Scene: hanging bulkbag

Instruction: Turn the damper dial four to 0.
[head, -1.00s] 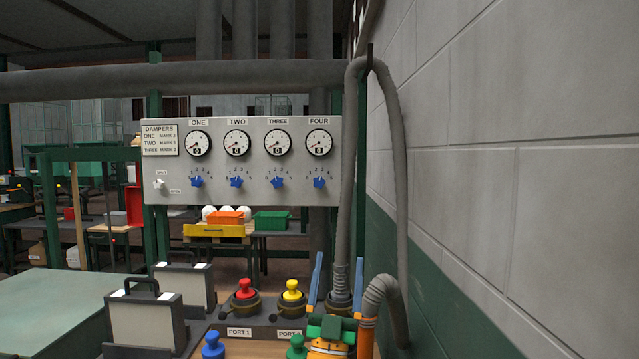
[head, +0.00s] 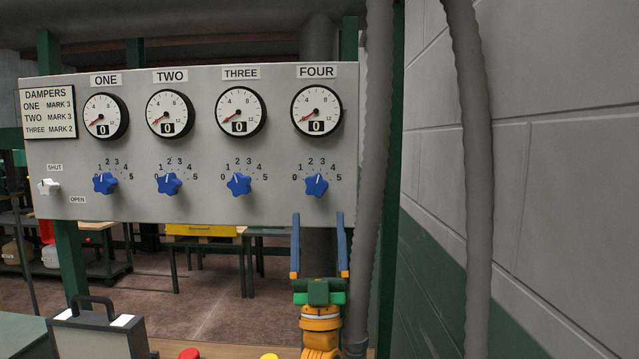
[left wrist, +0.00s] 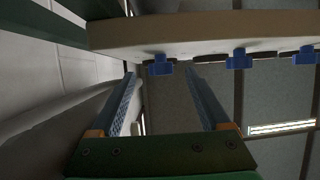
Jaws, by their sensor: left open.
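The damper dial four (head: 317,185) is a blue star-shaped knob at the right end of the grey panel (head: 210,212), under the gauge FOUR (head: 316,111). Its white mark points roughly upward, around 2 to 3 on the 0–5 scale. The gauge window reads 0. My left gripper (head: 318,218) is open and empty, pointing up, with its fingertips just below the dial at the panel's lower edge. In the left wrist view the dial four (left wrist: 160,66) shows between and beyond the fingertips (left wrist: 160,72), apart from them. My right gripper is not in view.
Dials three (head: 239,184), two (head: 169,184) and one (head: 105,183) sit to the left. A white shut/open switch (head: 48,187) is at the far left. A grey hose (head: 370,190) hangs close to the right of my left gripper, before the block wall (head: 560,150).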

